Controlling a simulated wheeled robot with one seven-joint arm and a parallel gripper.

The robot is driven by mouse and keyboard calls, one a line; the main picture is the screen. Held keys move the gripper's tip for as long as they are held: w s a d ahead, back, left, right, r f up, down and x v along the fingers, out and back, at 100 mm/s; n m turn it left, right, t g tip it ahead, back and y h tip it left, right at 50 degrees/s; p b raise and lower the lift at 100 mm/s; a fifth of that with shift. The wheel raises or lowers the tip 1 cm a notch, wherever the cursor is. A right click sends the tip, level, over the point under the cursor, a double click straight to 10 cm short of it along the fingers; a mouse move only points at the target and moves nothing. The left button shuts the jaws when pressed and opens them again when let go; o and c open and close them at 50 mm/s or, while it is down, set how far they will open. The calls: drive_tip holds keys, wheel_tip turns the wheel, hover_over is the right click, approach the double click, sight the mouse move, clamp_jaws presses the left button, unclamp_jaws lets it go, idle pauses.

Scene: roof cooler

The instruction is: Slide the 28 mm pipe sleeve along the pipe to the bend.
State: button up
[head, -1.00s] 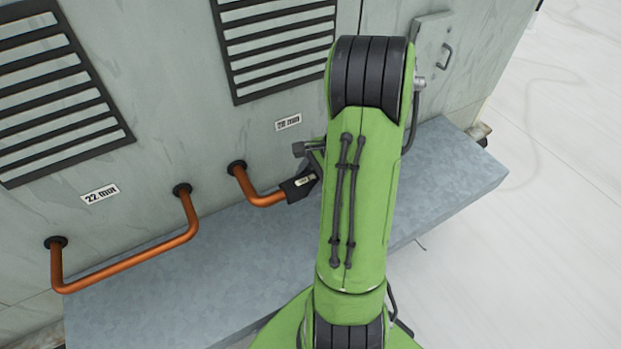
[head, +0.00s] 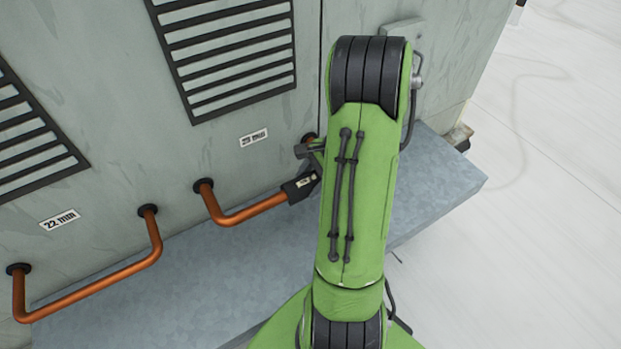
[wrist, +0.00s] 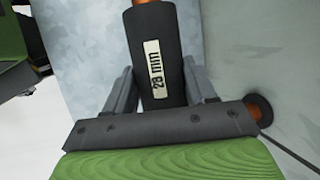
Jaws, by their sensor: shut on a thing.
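The 28 mm pipe sleeve (head: 302,186), black with a white label, is around the right copper pipe (head: 252,211). In the wrist view the sleeve (wrist: 157,45) reads "28 mm" and sits between my gripper's fingers (wrist: 154,80), which are shut on it. A bit of copper pipe (wrist: 143,2) shows beyond the sleeve's far end. In the head view the pipe's left bend and a bare stretch up to the sleeve are visible. My green arm hides the pipe right of the sleeve and most of my gripper.
The left copper pipe (head: 100,284) runs beside it, under a "22 mm" label (head: 59,219). Both pipes come from a grey wall with louvred vents (head: 226,50). A grey metal ledge (head: 170,300) lies below. A dark wall collar (wrist: 259,108) is close to my gripper's right side.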

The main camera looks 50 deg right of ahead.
drive_tip(key=shift+a, duration=0.15)
drive_tip(key=o, duration=0.6)
drive_tip(key=shift+w+a, duration=0.1)
drive_tip(key=o, duration=0.5)
drive_tip(key=p+v, duration=0.4)
drive_tip(key=v, duration=1.2)
drive_tip(key=shift+f, duration=0.1)
